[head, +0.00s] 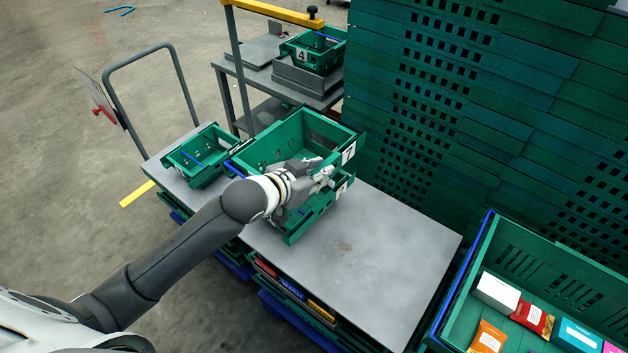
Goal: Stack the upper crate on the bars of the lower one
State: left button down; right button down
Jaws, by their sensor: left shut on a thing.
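The upper crate (283,139), green with a white number label on its right end, is over the lower crate (297,235) on the grey table. The lower crate is also green, with a label on its right end; its near corner sticks out below the upper crate. My left gripper (325,176) is shut on the near right part of the upper crate. The fingers and wrist hide that wall and much of the lower crate. I cannot tell whether the upper crate touches the lower one's bars. My right gripper is not in view.
A small green crate (200,152) stands left on the grey table (372,235), whose right part is clear. A crate wall (480,100) rises behind. A green crate (462,275) with food packages is at lower right. Another green crate (316,50) sits on a back table.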

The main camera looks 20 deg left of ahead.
pick_arm(q)
jog(key=w+f, duration=0.1)
jog(key=w+a+f, duration=0.1)
jog(key=f, duration=0.1)
jog(key=shift+w+f, duration=0.2)
jog(key=shift+w, duration=0.15)
jog(key=shift+w+a+f+p, duration=0.2)
jog(key=shift+w+f, duration=0.1)
jog(key=shift+f, duration=0.15)
jog(key=shift+w+a+f+p, duration=0.15)
jog(key=shift+w+f, duration=0.15)
jog(key=shift+f, duration=0.15)
notch_tip(320, 180, down, 2)
jog(key=shift+d+f+p, duration=0.1)
jog(key=shift+p, duration=0.35)
jog(key=shift+f, duration=0.35)
jog(key=c, duration=1.3)
grip_release()
jog(key=shift+s+f, duration=0.1)
jog(key=shift+s, duration=0.05)
jog(key=shift+c, duration=0.2)
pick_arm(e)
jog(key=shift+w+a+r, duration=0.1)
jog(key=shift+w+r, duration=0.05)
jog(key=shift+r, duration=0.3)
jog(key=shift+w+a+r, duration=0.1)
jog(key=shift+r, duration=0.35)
